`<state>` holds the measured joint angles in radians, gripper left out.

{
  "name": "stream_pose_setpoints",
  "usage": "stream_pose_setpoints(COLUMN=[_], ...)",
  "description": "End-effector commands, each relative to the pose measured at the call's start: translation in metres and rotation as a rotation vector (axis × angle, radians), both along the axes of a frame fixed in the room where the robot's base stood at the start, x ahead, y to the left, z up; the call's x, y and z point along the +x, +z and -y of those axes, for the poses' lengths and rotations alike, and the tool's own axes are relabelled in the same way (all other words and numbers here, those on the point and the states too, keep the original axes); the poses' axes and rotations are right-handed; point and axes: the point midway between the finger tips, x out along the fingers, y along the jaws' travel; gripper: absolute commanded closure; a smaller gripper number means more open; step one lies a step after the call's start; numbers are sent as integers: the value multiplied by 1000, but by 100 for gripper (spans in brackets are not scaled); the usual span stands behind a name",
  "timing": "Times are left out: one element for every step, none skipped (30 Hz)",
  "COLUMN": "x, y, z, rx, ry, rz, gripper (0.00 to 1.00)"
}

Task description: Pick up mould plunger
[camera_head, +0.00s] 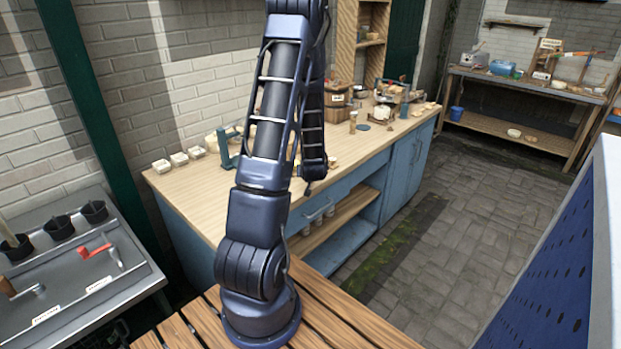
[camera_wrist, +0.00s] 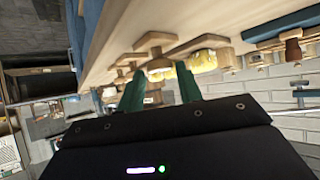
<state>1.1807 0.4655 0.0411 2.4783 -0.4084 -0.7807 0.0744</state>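My gripper (camera_wrist: 160,70) shows in the wrist view with two green fingers spread apart and nothing clearly held between them. Beyond the fingertips, several small wooden pieces sit along the edge of the pale wooden counter (camera_wrist: 232,14), which appears inverted in this view. One wooden piece with a stem and flat plate (camera_wrist: 155,42) may be the mould plunger, but I cannot tell for sure. Yellow lumps (camera_wrist: 203,61) lie beside the wooden pieces. In the head view my arm comes down over the counter (camera_head: 215,190) and hides the gripper and the pieces near it.
A teal press frame (camera_head: 229,146) and small pale blocks (camera_head: 179,159) stand on the counter's left. A grey metal table (camera_head: 85,275) is at the left. The paved floor (camera_head: 455,220) is clear.

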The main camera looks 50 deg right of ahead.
Motion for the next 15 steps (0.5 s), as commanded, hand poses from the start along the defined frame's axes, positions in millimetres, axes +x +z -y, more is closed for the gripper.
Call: stream_pose_setpoints(x=[3, 6, 9, 12, 14, 17, 20, 22, 24, 25, 27, 28, 29, 29, 30], y=[-4, -6, -9, -12, -14, -17, -19, -21, -24, -25, -26, -27, -28, -29, -29], z=[3, 5, 9, 11, 13, 16, 19, 21, 23, 25, 26, 28, 29, 29, 30], rx=[2, 2, 2, 2, 2, 1, 1, 1, 2, 2, 1, 1, 1, 1, 1], ry=[0, 0, 0, 0, 0, 1, 1, 1, 1, 1, 0, 0, -1, -1, 0], rz=[0, 0, 0, 0, 0, 0, -1, 0, -1, -1, -1, -1, 0, 0, -1], gripper=[65, 65, 65, 65, 65, 65, 65, 65, 65, 65, 65, 65, 65, 65, 65])
